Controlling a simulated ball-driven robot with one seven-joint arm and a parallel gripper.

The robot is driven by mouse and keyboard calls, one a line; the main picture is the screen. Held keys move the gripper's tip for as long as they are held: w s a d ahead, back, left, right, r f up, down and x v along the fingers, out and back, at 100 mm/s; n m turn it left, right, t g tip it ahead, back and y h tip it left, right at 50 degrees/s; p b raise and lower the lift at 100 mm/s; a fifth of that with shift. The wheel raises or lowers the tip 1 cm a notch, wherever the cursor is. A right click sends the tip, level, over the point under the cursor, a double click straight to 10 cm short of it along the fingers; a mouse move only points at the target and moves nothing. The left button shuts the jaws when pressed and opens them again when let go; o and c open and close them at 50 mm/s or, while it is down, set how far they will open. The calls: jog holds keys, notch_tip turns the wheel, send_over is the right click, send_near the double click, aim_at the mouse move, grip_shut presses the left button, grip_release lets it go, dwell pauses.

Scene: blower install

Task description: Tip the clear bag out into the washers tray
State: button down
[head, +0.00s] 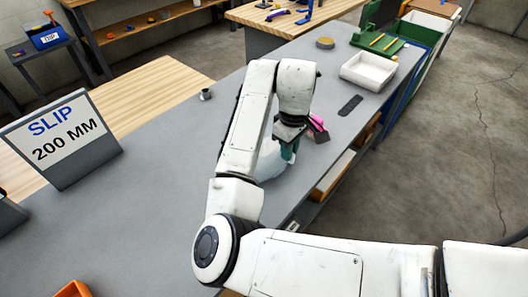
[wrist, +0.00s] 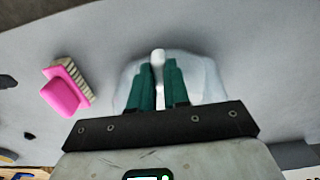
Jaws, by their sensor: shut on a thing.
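The clear bag (head: 269,163) is a pale, see-through bag on the grey bench, partly hidden behind my arm in the head view. In the wrist view the bag (wrist: 208,82) spreads out on both sides of my fingers. My gripper (head: 290,152) points down with its green fingers closed on the bag's white top; the fingertips (wrist: 158,65) show this in the wrist view. I cannot tell whether the bag touches the bench. A white, shallow tray (head: 368,72) stands at the far right of the bench. No label shows on it, and its inside looks empty.
A pink brush (head: 317,124) lies just right of my gripper and also shows in the wrist view (wrist: 66,92). A dark flat pad (head: 350,105) lies between brush and tray. A small metal cup (head: 206,95) and a SLIP 200 MM sign (head: 62,138) are left. The bench's left middle is clear.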

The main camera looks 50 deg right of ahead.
jog(key=shift+r+p, duration=1)
jog(key=shift+p, duration=0.05)
jog(key=shift+r, duration=0.1)
notch_tip(320, 180, up, 4)
jog(key=p, duration=0.4)
jog(key=shift+p, duration=0.3)
dwell(0.4)
